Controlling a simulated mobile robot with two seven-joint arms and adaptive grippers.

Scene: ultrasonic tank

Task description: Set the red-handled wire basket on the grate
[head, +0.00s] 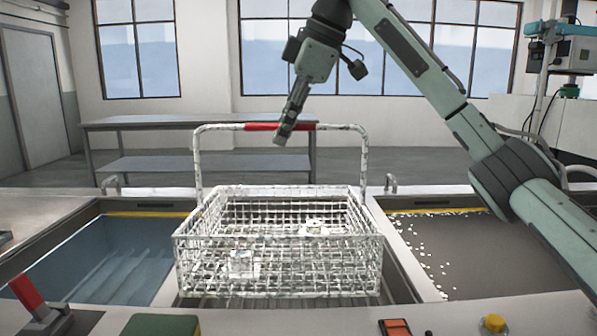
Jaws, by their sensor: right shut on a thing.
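The white wire basket (278,265) with a red grip (262,127) on its tall bail handle is in the middle of the head view, upright and level. It holds a few small pale parts (242,263). My right gripper (288,132) reaches down from above and is shut on the red grip, near its right end. The slatted grate (290,302) shows just below the basket's front edge, between the two tanks; the basket hides most of it. I cannot tell whether the basket touches the grate. My left gripper is not in view.
A tank of blue liquid (105,260) lies left of the basket. A brown tank with white flecks (465,250) lies right. A red lever (27,292), a green box (160,325), a red switch (396,327) and a yellow knob (494,322) line the front. A grey table (190,122) stands behind.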

